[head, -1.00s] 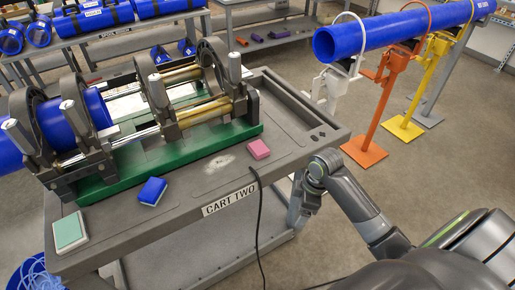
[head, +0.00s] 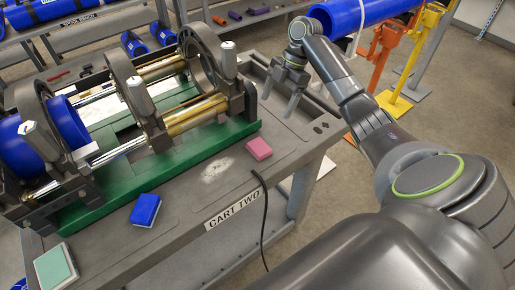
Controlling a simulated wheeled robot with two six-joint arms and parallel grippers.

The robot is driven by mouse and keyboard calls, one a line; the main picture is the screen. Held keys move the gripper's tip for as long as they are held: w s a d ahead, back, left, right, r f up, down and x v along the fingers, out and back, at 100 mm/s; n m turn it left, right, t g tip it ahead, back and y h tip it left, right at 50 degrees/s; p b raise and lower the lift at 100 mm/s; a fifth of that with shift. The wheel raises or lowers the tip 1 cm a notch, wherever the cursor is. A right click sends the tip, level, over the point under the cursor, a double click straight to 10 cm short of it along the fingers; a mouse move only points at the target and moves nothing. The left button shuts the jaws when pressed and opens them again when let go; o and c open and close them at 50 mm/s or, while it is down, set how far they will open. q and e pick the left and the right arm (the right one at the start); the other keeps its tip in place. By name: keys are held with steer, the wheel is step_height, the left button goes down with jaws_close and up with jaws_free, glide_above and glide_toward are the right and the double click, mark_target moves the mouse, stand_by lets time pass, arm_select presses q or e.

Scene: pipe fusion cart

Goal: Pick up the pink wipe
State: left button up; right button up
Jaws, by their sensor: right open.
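The pink wipe (head: 259,149) lies flat on the grey cart top (head: 200,188), just in front of the green base of the fusion machine. My right gripper (head: 277,108) is above the cart's right part, farther back than the wipe and a little to its right. Its fingers are spread, point down, and hold nothing. It does not touch the wipe. My left gripper is not in view.
The fusion machine (head: 215,118) stands behind and left of the wipe. A blue wipe (head: 146,210) and a teal wipe (head: 56,268) lie farther left. A black cable (head: 264,215) hangs over the front edge close to the wipe. A blue pipe (head: 350,14) is behind my arm.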

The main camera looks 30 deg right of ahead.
steer(key=b+x, duration=0.2)
steer(key=x, duration=0.2)
steer(key=b, duration=0.4)
glide_toward(259, 146)
steer(key=f, duration=0.1)
steer(key=shift+s+a+f+p, duration=0.15)
steer(key=shift+a+f+p, duration=0.25)
steer(key=shift+a+f, duration=0.6)
steer(key=shift+f, duration=0.15)
steer(key=x, duration=0.1)
steer(key=p+x, duration=0.1)
steer(key=x, duration=0.1)
steer(key=shift+d+f, duration=0.1)
steer(key=shift+f, duration=0.25)
steer(key=shift+a+f, duration=0.2)
steer(key=shift+f, duration=0.35)
steer(key=c, duration=0.7)
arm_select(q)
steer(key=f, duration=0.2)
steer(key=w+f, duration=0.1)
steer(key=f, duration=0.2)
arm_select(e)
steer(key=shift+r, duration=0.1)
